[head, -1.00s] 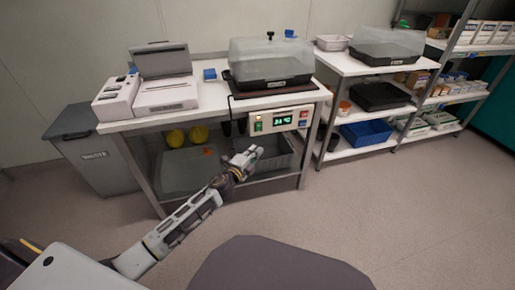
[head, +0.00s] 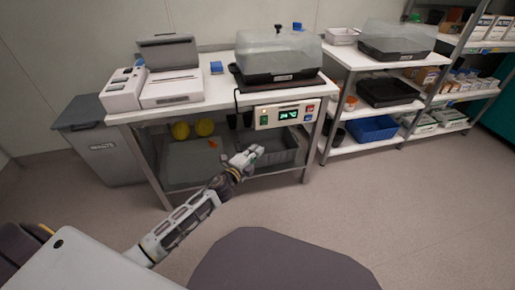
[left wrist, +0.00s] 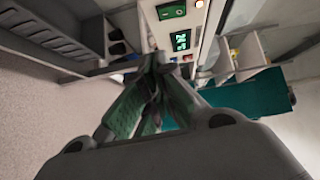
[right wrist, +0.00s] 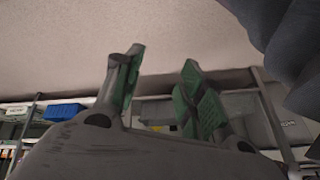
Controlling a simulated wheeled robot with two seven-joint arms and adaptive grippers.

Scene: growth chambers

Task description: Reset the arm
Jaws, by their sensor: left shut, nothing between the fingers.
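My left arm reaches in from the lower left in the head view. Its gripper (head: 246,156) is in front of the lower part of the bench, below the control panel (head: 287,114) with the green digits. In the left wrist view the green-padded fingers of this gripper (left wrist: 156,65) are together with nothing between them. The control panel also shows there (left wrist: 182,40), beyond the fingertips. My right gripper shows only in the right wrist view (right wrist: 162,62). Its green-padded fingers stand wide apart and empty, above the floor.
A white bench (head: 216,98) carries a white device (head: 170,89) and a clear-lidded tray (head: 278,55). A grey crate (head: 277,151) and yellow round things (head: 192,130) sit underneath. A waste bin (head: 108,152) stands left, shelving (head: 375,140) right. Floor (head: 400,215) is clear.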

